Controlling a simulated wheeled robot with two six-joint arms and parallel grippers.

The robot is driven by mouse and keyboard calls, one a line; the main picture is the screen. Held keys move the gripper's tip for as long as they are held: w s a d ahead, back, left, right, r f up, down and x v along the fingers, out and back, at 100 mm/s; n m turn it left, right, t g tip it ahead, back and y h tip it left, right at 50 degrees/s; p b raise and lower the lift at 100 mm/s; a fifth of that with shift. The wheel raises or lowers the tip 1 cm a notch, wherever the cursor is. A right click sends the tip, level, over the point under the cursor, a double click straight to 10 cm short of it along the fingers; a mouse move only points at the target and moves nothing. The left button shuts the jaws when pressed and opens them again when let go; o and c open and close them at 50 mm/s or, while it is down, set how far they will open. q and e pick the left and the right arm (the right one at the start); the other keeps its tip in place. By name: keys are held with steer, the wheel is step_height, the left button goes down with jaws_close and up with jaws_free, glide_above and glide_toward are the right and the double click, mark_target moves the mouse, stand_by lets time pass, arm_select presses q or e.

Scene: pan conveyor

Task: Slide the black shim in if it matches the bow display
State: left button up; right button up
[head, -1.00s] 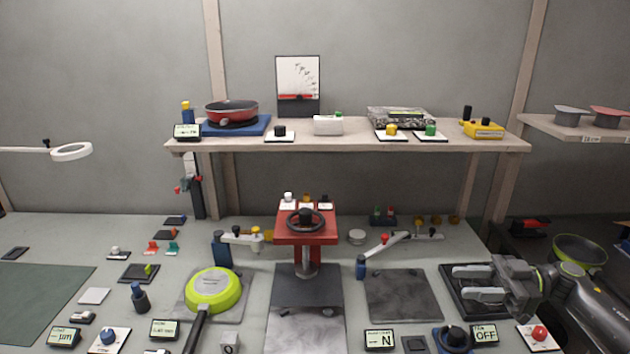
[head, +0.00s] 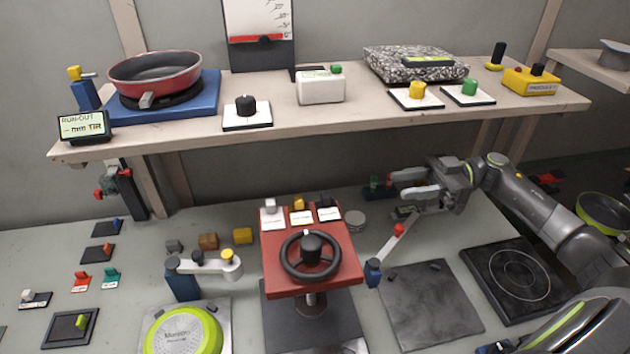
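A small black-topped piece (head: 325,202) on a white label stands at the right of three such pieces on the red press (head: 348,270); it may be the black shim, but I cannot be sure. My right gripper (head: 393,186) reaches in from the right, fingers pointing left and apart, to the right of the press and near a small dark tray. Nothing is clearly held. No display labelled bow is readable; the run-out display (head: 86,127) shows dashes and mm TIR. My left gripper is out of view.
The press has a black handwheel (head: 311,250). A shelf (head: 330,122) spans above. A green pan (head: 183,335), a grey plate (head: 430,305) and a hob (head: 512,278) lie in front.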

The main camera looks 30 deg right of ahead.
steer(key=p, duration=0.2)
glide_toward(326, 195)
steer(key=p+x, duration=0.3)
steer(key=x, duration=0.5)
steer(key=shift+w+a+f, duration=0.15)
steer(key=shift+a, duration=0.15)
steer(key=shift+w+a, duration=0.15)
steer(key=shift+a, duration=0.4)
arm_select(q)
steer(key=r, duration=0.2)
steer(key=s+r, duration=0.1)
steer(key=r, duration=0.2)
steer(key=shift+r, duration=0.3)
arm_select(e)
steer(key=shift+a+f, duration=0.1)
steer(key=shift+a, duration=0.05)
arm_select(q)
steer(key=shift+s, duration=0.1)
arm_select(e)
jaws_close()
